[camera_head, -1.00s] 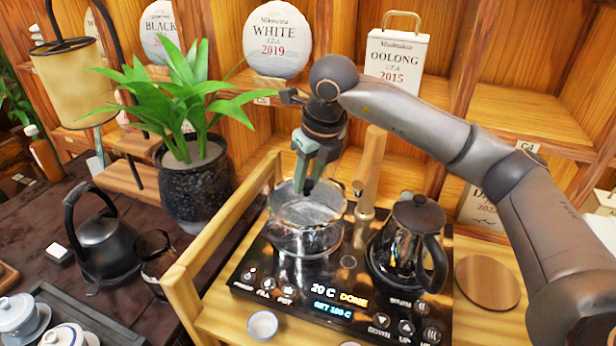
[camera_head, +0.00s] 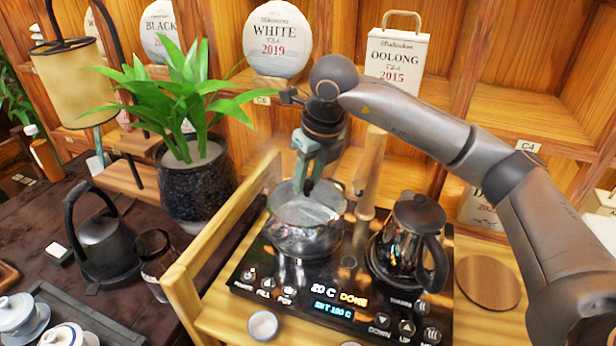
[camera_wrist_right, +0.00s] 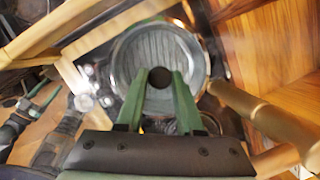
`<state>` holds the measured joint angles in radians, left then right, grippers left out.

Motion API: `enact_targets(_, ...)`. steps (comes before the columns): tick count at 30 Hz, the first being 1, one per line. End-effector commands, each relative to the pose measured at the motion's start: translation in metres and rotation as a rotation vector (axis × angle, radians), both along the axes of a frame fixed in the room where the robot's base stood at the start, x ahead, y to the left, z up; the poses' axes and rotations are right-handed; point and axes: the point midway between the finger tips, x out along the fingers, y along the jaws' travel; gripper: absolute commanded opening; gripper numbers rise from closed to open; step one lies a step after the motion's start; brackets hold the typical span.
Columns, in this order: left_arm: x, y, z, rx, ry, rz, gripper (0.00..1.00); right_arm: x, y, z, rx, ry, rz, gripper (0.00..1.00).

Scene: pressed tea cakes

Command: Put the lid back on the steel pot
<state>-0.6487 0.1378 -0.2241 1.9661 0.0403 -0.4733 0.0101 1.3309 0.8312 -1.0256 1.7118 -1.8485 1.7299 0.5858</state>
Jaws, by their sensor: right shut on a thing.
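The steel pot (camera_head: 290,240) stands on the black hot plate in the head view, and its rim shows in the wrist view (camera_wrist_right: 204,66). My right gripper (camera_head: 304,188) points down from above it. Its green fingers, also in the wrist view (camera_wrist_right: 160,88), are shut on the dark knob (camera_wrist_right: 160,77) of the lid. The lid (camera_head: 318,212) is over the pot's mouth and looks about level and centred. In the wrist view the lid (camera_wrist_right: 150,50) is a ridged grey disc. I cannot tell whether it touches the rim all round. My left gripper is not in view.
A dark kettle (camera_head: 408,245) stands close to the right of the pot on the hot plate (camera_head: 262,262). A potted plant (camera_head: 195,185) is farther left.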

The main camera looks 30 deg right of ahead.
Motion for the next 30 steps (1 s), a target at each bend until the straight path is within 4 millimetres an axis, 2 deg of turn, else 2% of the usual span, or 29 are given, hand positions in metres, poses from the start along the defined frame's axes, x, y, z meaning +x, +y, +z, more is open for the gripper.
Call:
enact_targets(26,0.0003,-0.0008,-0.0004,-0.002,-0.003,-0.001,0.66,0.0001,0.0001,-0.0012,0.0,-0.001,0.0,0.0)
enact_targets(27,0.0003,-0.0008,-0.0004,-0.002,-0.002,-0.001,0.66,0.0001,0.0001,-0.0012,0.0,-0.001,0.0,0.39)
enact_targets(30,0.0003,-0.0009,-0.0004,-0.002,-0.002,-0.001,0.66,0.0001,0.0001,-0.0013,0.0,-0.001,0.0,0.5)
